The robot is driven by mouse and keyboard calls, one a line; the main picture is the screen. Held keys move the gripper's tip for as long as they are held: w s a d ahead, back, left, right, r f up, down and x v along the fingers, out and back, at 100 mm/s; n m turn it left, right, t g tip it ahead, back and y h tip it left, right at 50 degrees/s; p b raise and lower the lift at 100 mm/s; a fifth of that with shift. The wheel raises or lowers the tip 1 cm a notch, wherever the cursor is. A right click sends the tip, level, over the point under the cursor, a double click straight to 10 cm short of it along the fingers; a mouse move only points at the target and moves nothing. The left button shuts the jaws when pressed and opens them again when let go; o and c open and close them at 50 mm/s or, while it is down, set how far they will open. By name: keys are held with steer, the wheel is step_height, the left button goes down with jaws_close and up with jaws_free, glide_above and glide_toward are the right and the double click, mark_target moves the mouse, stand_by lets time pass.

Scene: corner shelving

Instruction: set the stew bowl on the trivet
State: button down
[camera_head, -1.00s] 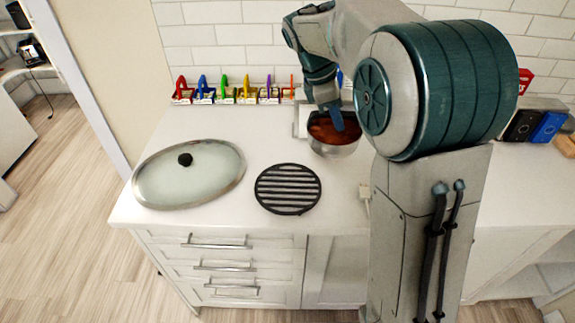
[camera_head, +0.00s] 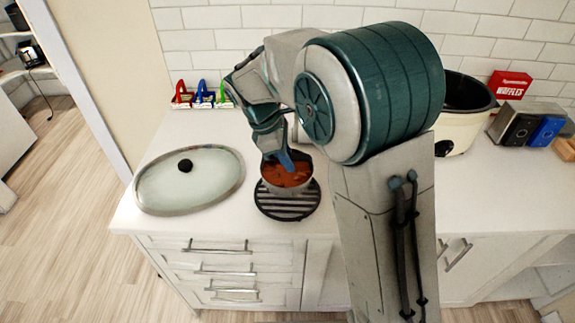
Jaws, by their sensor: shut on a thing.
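The stew bowl (camera_head: 289,187) is a metal bowl with red-brown stew in it. It is over the back part of the trivet (camera_head: 287,207), a round black slatted rack on the white counter. Whether the bowl touches the trivet or hangs just above it I cannot tell. My gripper (camera_head: 286,161) is shut on the bowl's back rim, with one finger showing over the stew. The bowl looks about level.
An oval glass lid (camera_head: 190,182) with a black knob lies left of the trivet. A cream slow cooker (camera_head: 456,120) stands behind my arm at right. A red waffles box (camera_head: 509,85) and coloured holders (camera_head: 203,94) line the wall. The front counter edge is close.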

steer(key=shift+f, duration=1.55)
steer(key=c, duration=1.4)
jaws_free()
steer(key=shift+o, duration=0.2)
